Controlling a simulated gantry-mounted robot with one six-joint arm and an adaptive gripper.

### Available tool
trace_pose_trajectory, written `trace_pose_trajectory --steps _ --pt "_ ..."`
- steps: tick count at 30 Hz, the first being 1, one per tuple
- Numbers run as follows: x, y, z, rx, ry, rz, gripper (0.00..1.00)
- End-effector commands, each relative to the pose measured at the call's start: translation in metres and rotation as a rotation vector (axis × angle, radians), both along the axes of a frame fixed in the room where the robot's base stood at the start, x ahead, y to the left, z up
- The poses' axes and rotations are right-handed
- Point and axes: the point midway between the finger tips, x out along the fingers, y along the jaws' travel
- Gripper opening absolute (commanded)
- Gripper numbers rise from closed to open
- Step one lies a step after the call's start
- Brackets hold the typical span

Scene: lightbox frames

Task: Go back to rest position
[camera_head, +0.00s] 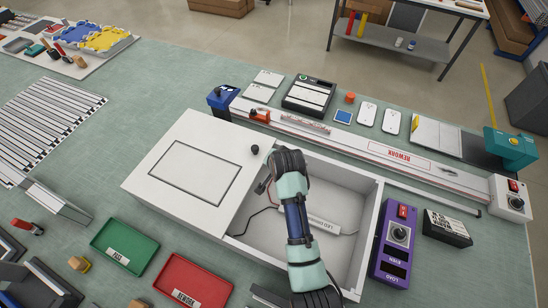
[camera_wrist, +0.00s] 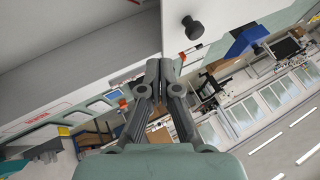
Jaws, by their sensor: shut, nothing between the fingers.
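My gripper (camera_head: 263,187) is shut and empty, beside the right edge of the white lid panel (camera_head: 165,140), over the left part of the open white lightbox frame (camera_head: 350,176). In the wrist view its fingers (camera_wrist: 157,72) are closed together with nothing between them. A black knob (camera_head: 254,149) stands on the panel, a little above and left of my gripper; it also shows in the wrist view (camera_wrist: 193,28). A white labelled module (camera_head: 323,226) with wires lies inside the frame, partly hidden by my arm. I cannot tell whether my gripper touches the panel.
A green tray (camera_head: 125,247) and a red tray (camera_head: 194,282) lie at the lower left. A purple control box (camera_head: 393,243) stands right of the frame. A long rail marked REWORK (camera_head: 400,161) runs behind it.

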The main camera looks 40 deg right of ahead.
Motion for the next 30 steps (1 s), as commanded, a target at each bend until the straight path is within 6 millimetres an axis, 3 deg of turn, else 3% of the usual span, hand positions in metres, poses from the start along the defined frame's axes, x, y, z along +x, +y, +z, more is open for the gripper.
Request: trace_pose_trajectory --steps 14,16,20,23,27,30 --pt "-0.005 0.002 0.006 0.000 0.001 0.000 0.00" --pt "-0.004 0.013 0.018 -0.020 -0.009 0.033 0.00" --pt "-0.007 0.070 0.073 -0.140 -0.059 0.213 0.00" --pt "-0.025 0.135 0.133 -0.284 -0.120 0.414 0.00" --pt "-0.071 0.213 0.211 -0.482 -0.213 0.657 0.00" --pt "-0.104 0.247 0.250 -0.594 -0.269 0.772 0.00"
